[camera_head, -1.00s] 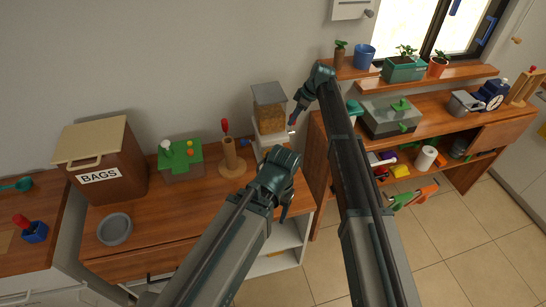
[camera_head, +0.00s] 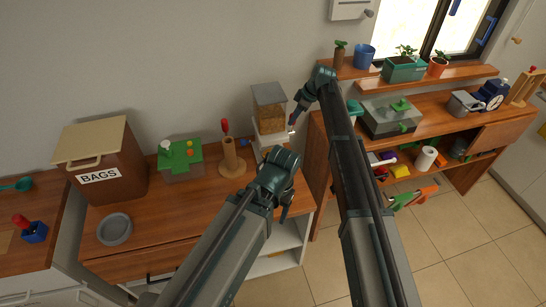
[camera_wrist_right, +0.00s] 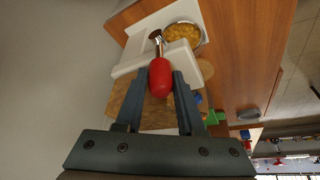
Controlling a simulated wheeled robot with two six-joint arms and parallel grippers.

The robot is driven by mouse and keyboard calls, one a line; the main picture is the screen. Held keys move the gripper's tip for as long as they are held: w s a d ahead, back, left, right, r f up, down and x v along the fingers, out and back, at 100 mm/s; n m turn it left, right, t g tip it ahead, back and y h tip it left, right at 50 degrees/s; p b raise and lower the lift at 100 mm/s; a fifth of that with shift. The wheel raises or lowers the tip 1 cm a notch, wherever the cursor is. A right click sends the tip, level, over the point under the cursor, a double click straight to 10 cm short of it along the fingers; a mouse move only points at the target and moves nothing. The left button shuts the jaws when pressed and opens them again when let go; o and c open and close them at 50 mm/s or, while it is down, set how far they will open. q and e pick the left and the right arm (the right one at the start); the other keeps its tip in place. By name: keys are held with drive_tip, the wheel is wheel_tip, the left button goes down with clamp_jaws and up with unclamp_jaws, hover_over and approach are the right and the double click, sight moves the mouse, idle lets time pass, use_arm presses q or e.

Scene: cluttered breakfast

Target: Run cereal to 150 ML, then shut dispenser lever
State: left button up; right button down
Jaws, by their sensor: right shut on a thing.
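The cereal dispenser (camera_head: 268,119) stands against the wall on the wooden counter, with tan cereal in its clear hopper. My right gripper (camera_head: 292,121) is at the dispenser's right side. In the right wrist view it is shut on the red lever knob (camera_wrist_right: 160,78), which sits on a metal stem. A round container (camera_wrist_right: 183,32) with yellow-orange cereal in it shows beyond the white dispenser base. Its markings cannot be read. My left gripper (camera_head: 284,207) hangs in front of the dispenser and hides its lower part. Its jaws are not clear.
A wooden cylinder with a red-handled tool (camera_head: 231,158), a green-topped box (camera_head: 181,160), a grey bowl (camera_head: 115,229) and a BAGS bin (camera_head: 105,165) stand to the left. A shelf unit (camera_head: 445,122) with clutter is at the right. The counter's front middle is bare.

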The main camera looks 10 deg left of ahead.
drive_tip(key=shift+w+d, duration=0.2)
drive_tip(key=shift+w, duration=0.2)
drive_tip(key=shift+w+a+r, duration=0.15)
drive_tip(key=shift+w+a, duration=0.1)
drive_tip(key=shift+w, duration=0.2)
drive_tip(key=c, duration=0.6)
unclamp_jaws()
drive_tip(key=shift+w, duration=0.1)
drive_tip(key=shift+o, duration=0.2)
drive_tip(key=shift+a, duration=0.15)
drive_tip(key=shift+s+a, duration=0.15)
drive_tip(key=shift+s, duration=0.1)
